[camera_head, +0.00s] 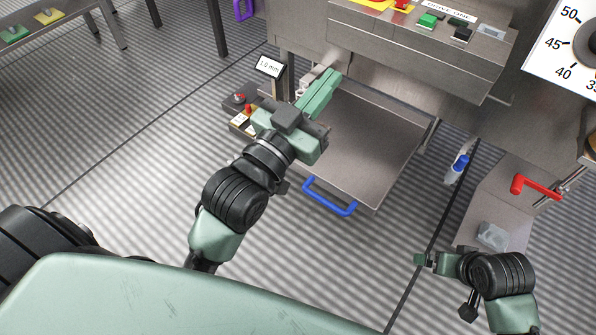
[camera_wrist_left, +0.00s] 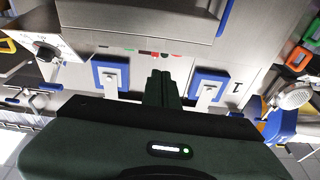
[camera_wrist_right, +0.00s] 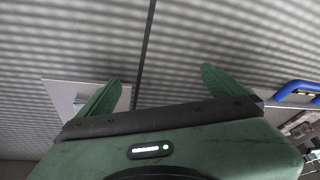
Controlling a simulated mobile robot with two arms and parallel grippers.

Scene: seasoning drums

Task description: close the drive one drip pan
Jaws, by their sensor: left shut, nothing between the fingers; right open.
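The drip pan (camera_head: 372,150) is a flat grey metal tray, pulled out under the control box marked DRIVE ONE (camera_head: 418,40). Its blue handle (camera_head: 330,197) is on the near edge. It also shows at the right edge of the right wrist view (camera_wrist_right: 298,87). My left gripper (camera_head: 322,90) is shut and empty, over the pan's left side, and hides part of that edge. Its shut fingers also show in the left wrist view (camera_wrist_left: 162,88). My right gripper (camera_head: 424,259) is open and empty, to the right of the handle and apart from it.
A small display (camera_head: 269,67) and a red-button box (camera_head: 240,99) stand left of the pan. A red-handled valve (camera_head: 535,187) and a grey plate (camera_head: 490,205) are at the right. The ribbed floor in front of the handle is clear.

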